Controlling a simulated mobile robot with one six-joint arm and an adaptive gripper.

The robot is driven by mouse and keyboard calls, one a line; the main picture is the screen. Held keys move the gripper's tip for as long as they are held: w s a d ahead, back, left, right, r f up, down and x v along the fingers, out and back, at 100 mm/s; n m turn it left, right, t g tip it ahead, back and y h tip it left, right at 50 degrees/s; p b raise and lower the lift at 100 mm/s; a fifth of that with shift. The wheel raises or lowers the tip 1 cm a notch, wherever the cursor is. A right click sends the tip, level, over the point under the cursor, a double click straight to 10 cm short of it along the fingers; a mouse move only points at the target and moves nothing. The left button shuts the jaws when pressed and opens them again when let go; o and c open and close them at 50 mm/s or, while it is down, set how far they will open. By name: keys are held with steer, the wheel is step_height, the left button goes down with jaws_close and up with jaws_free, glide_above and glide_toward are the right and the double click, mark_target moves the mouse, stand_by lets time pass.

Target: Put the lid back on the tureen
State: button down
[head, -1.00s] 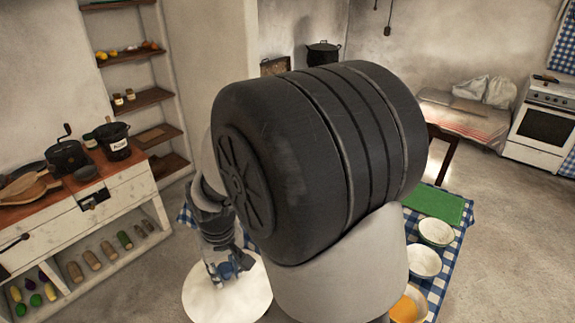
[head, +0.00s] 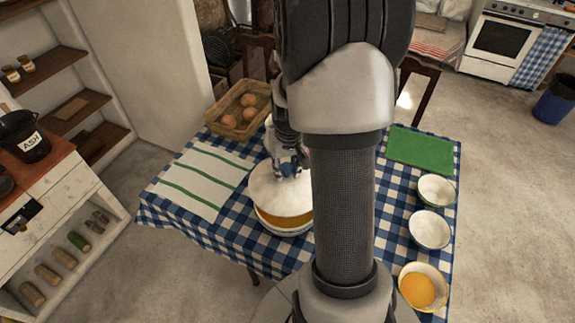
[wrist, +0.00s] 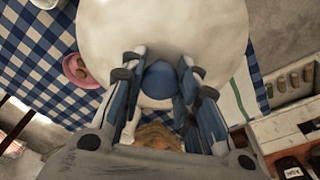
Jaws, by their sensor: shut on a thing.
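The white lid (head: 279,190) is over the tureen (head: 286,228) in the head view, covering its back part. Orange-yellow contents show along the front of the tureen's opening, so the lid is off-centre toward the back; I cannot tell whether it touches the rim. My gripper (head: 290,168) is above the lid, shut on its blue knob. In the wrist view my gripper (wrist: 159,88) has its fingers on both sides of the blue knob (wrist: 160,82), with the white lid (wrist: 165,30) filling the upper middle. My arm hides the tureen's right side in the head view.
A striped towel (head: 207,180) lies left of the tureen on the checked tablecloth (head: 222,226). A basket of round brown items (head: 228,123) stands behind. Right of my arm are a green cloth (head: 421,149), two pale bowls (head: 430,229) and a bowl of orange contents (head: 422,287).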

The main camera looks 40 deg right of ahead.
steer(key=shift+s+d+f, duration=0.1)
steer(key=shift+s+d, duration=0.05)
steer(key=shift+d, duration=0.05)
steer(key=shift+f+b, duration=2.45)
steer(key=shift+f, duration=0.7)
steer(key=shift+f+b, duration=0.35)
steer(key=shift+f, duration=0.15)
steer(key=c, duration=1.2)
jaws_free()
steer(key=shift+a, duration=0.1)
steer(key=shift+o, duration=0.2)
steer(key=o, duration=0.5)
